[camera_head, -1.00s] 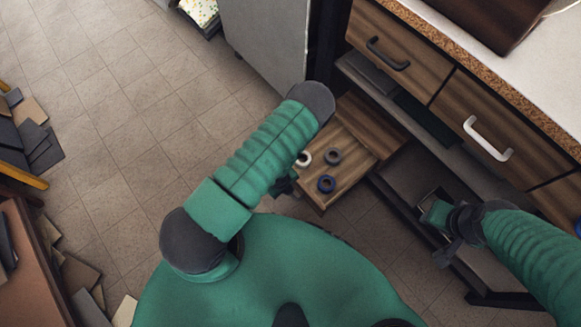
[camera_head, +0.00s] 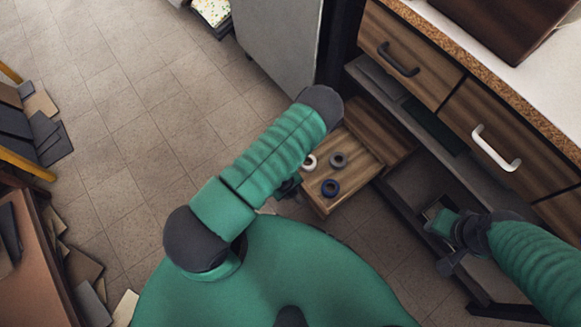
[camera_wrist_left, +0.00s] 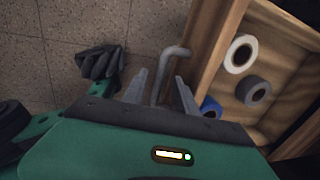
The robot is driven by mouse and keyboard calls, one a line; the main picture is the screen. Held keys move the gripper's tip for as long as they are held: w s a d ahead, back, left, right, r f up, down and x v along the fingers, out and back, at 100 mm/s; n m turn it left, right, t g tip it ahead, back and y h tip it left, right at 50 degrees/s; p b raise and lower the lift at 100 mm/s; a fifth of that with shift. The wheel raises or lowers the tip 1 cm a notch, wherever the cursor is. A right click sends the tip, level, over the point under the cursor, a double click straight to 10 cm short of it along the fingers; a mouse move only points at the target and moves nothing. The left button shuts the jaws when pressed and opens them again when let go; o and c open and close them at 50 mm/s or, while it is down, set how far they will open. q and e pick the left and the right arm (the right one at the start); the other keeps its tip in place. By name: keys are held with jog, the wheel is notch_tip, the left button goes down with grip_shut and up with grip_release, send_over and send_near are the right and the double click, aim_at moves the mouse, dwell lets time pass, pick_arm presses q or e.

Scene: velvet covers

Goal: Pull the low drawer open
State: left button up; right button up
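The low drawer (camera_head: 318,206) is a wooden box standing out from under the cabinet at centre, pulled out. It holds white, grey and blue rings, which also show in the left wrist view beside the drawer's wooden front (camera_wrist_left: 207,62). A grey bar handle (camera_wrist_left: 168,68) sticks out from that front. My left gripper (camera_wrist_left: 162,92) has its fingers apart, one on each side of the handle, with visible gaps. In the head view my left arm hides most of this gripper. My right gripper (camera_head: 443,243) is low at the right, by the lower shelf; its finger opening is unclear.
Upper drawers have a black handle (camera_head: 398,60) and a white handle (camera_head: 496,148). A grey panel (camera_head: 278,38) stands left of the cabinet. Dark tiles (camera_head: 45,138) lie at far left. A dark glove-like object (camera_wrist_left: 100,62) shows in the wrist view. Tiled floor left of the drawer is clear.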

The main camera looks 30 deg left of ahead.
pick_arm(q)
notch_tip(320, 180, up, 16)
jog(key=s+p, duration=0.2)
jog(key=p, duration=0.5)
jog(key=shift+s+a+r, duration=0.15)
jog(key=shift+s+a, duration=0.25)
jog(key=shift+a, duration=0.05)
